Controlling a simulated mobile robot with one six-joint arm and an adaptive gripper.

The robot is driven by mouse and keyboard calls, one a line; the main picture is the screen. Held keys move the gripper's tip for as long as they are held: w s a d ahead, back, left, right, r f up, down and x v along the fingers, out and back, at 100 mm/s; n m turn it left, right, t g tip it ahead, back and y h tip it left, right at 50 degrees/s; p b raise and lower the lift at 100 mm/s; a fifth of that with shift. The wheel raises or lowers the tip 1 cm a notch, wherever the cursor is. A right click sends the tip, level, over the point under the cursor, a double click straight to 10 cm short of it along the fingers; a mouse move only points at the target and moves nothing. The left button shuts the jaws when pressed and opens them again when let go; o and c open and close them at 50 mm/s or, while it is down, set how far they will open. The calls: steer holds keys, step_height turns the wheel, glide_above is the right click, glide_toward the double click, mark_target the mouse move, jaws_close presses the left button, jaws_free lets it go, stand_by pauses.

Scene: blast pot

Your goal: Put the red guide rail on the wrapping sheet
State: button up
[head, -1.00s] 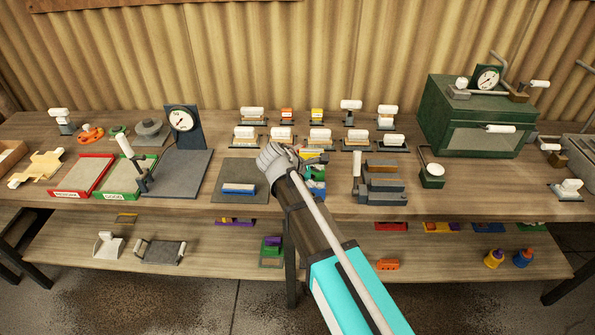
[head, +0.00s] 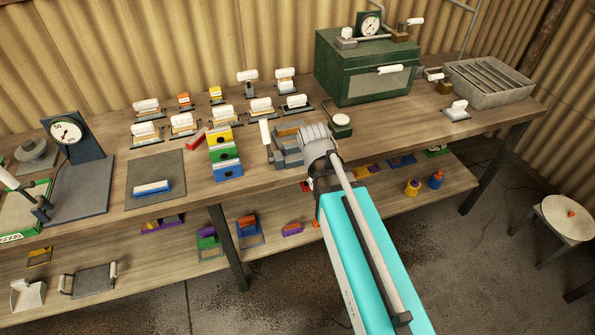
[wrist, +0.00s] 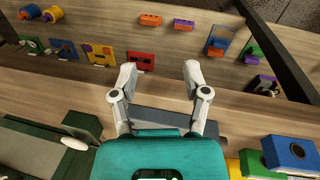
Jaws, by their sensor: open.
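A red bar (head: 195,138), which looks like the red guide rail, lies tilted on the bench beside a yellow, green and blue block stack (head: 226,172). A flat dark grey sheet (head: 152,166), possibly the wrapping sheet, lies left of the stack with a blue and white block (head: 153,187) on it. My gripper (head: 318,148) is right of both, over the grey stepped vise-like block. In the wrist view my gripper (wrist: 160,78) is open and empty, its fingers over the bench front edge. A flat red piece (wrist: 140,61) is on the lower shelf near one fingertip.
A green cabinet (head: 366,68) with a gauge and a grey slotted tray (head: 490,82) stand to the right. Several white-handled tools fill the back of the bench. A dial stand (head: 75,150) is at left. The lower shelf holds several small coloured parts.

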steer(key=s+d+f+m+y+b, duration=0.1)
steer(key=s+d+f+m+b, duration=0.1)
steer(key=f+b, duration=0.2)
steer(key=s+d+f+m+g+b, duration=0.1)
steer(key=s+d+f+m+b, duration=0.1)
steer(key=f, duration=0.3)
steer(key=shift+s+d+y+b, duration=0.15)
steer(key=shift+s+y+b, duration=0.25)
steer(key=shift+s+b, duration=0.4)
steer(key=shift+w+a, duration=0.1)
steer(key=shift+a, duration=0.1)
